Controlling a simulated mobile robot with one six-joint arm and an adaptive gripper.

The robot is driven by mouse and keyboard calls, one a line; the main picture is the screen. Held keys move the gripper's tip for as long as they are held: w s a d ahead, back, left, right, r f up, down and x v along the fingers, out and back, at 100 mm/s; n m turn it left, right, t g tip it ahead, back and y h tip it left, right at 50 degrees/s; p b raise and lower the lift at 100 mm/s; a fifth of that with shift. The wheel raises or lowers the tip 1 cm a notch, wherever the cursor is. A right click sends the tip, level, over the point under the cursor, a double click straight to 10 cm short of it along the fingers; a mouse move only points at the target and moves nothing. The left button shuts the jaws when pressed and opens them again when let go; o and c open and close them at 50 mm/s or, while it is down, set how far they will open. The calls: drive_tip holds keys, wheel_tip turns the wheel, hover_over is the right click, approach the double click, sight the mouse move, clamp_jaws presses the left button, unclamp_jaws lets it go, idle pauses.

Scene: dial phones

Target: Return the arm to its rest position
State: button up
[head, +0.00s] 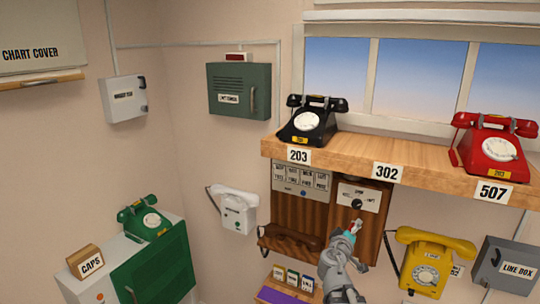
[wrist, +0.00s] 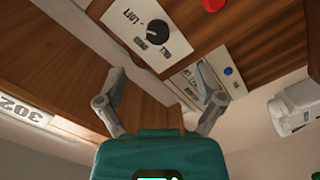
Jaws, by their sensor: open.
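My gripper (head: 350,228) is in front of the wooden wall panel under the shelf in the head view. In the wrist view my gripper (wrist: 162,98) has its two grey fingers spread apart with nothing between them. A black knob (wrist: 157,31) on a white plate is on the panel beyond the fingers; the same plate (head: 358,196) shows in the head view just above the gripper. A red button (wrist: 213,4) is at the top edge of the wrist view. I cannot tell the exact gap between the fingertips and the panel.
A wooden shelf (head: 345,157) overhangs my gripper and bears a black phone (head: 309,122) and a red phone (head: 492,148). A yellow phone (head: 430,262) hangs close to the right of my arm. A white phone (head: 236,208) hangs left. A green phone (head: 147,220) stands on a cabinet.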

drive_tip(key=s+f+m+g+y+b, duration=0.1)
drive_tip(key=s+f+m+g+b, duration=0.25)
drive_tip(key=f, duration=0.55)
drive_tip(key=s+f+m+g+y+b, duration=0.15)
drive_tip(key=s+f+g, duration=0.3)
drive_tip(key=f, duration=0.45)
drive_tip(key=s+a+f+n+g+y+b, duration=0.1)
drive_tip(key=s+a+f+g+y+b, duration=0.4)
drive_tip(key=a+f, duration=0.5)
drive_tip(key=s+a+g+y, duration=0.1)
drive_tip(key=s+y, duration=0.1)
drive_tip(key=s, duration=0.1)
drive_tip(key=shift+s+a+f+g, duration=0.15)
drive_tip(key=shift+s+a+g, duration=0.1)
drive_tip(key=shift+g, duration=0.15)
